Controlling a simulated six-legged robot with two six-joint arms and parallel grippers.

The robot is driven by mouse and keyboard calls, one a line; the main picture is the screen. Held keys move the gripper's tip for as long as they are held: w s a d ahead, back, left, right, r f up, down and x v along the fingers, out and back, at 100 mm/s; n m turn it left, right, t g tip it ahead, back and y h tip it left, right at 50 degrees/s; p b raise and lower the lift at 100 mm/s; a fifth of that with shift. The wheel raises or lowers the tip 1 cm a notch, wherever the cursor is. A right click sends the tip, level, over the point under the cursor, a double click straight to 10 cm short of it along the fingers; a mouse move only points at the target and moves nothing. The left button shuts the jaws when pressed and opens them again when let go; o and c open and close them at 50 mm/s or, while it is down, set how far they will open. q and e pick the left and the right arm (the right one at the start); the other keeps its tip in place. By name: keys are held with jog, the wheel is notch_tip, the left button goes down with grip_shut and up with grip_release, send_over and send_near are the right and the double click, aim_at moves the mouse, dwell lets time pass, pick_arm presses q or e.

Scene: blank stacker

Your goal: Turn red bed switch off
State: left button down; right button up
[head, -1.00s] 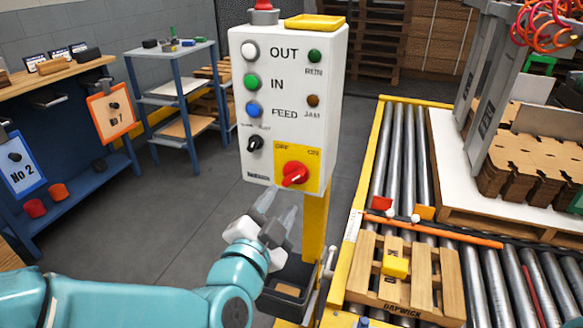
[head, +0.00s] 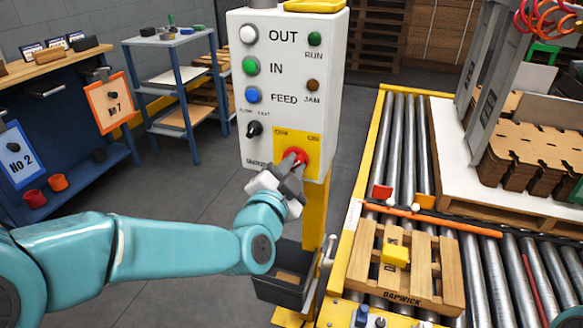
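The red bed switch (head: 300,155) is a round rotary knob on a yellow plate (head: 317,144), low on the front of the white control box (head: 290,45). In the head view my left gripper (head: 293,159) has its fingertips at the knob, overlapping its left and lower part. The fingers hide much of the knob and its pointer, so its setting cannot be read. Whether the fingers are closed on it or only around it cannot be told. My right gripper is not in view.
A black selector (head: 254,129) and white, green and blue buttons sit above and left of the switch. A dark bin (head: 282,283) hangs below the box. A roller conveyor with a wooden pallet (head: 405,268) stands to the right.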

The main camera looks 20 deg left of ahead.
pick_arm(q)
jog(key=n+b, duration=0.2)
jog(key=n, duration=0.1)
jog(key=shift+f+b, duration=0.1)
jog(key=shift+b, duration=0.2)
jog(key=shift+a+n+b, duration=0.2)
jog(key=shift+n+b, duration=1.75)
jog(key=shift+n, duration=1.75)
jog(key=shift+a+n+b, duration=0.2)
jog(key=shift+n+b, duration=1.7)
jog(key=shift+n, duration=1.8)
jog(key=c, duration=1.1)
grip_release()
